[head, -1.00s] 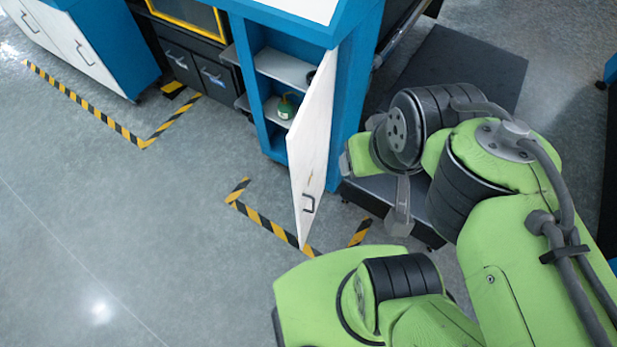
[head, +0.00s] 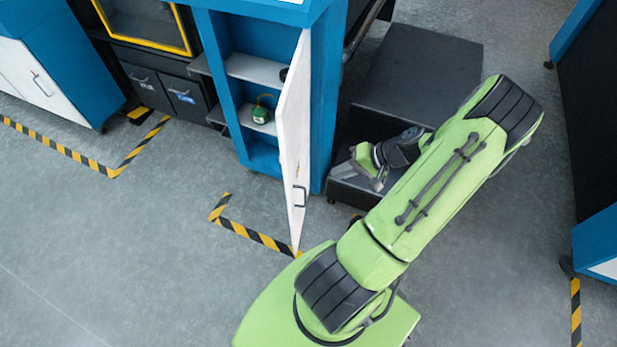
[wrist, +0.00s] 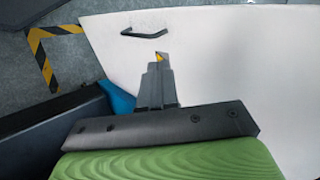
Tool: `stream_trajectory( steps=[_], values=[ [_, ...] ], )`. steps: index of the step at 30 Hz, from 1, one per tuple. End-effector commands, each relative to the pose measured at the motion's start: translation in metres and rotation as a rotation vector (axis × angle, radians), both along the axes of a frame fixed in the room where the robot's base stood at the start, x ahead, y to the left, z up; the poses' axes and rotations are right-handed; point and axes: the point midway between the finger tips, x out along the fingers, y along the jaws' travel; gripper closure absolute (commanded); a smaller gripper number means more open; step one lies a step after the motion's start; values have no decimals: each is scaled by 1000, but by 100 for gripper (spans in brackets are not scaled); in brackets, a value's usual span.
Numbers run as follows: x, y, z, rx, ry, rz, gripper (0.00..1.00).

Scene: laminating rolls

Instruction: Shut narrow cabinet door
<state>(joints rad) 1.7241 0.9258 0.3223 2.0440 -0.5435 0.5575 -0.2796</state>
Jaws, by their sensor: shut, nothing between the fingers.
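The narrow cabinet (head: 322,100) is blue, with its white door (head: 293,135) standing open toward me in the head view. The door's dark handle (head: 300,196) is low on its outer face, and it also shows in the wrist view (wrist: 145,32). My gripper (head: 378,182) is to the right of the door, by the cabinet's lower right side. In the wrist view my gripper (wrist: 160,62) is shut and empty, with its tips in front of the door's white face (wrist: 230,70). I cannot tell whether they touch it.
A green item (head: 261,112) sits on a shelf inside the cabinet. A dark stepped platform (head: 420,75) stands right of the cabinet. Yellow-black floor tape (head: 250,235) runs under the door's edge. The grey floor (head: 120,250) to the left is clear.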

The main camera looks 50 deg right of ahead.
Motion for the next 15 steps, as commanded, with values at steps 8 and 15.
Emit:
stream_trajectory(
  steps=[8,15],
  values=[
    [37,27,-44,6,1,7,100],
    [71,50,-62,3,2,8,100]
  ],
)
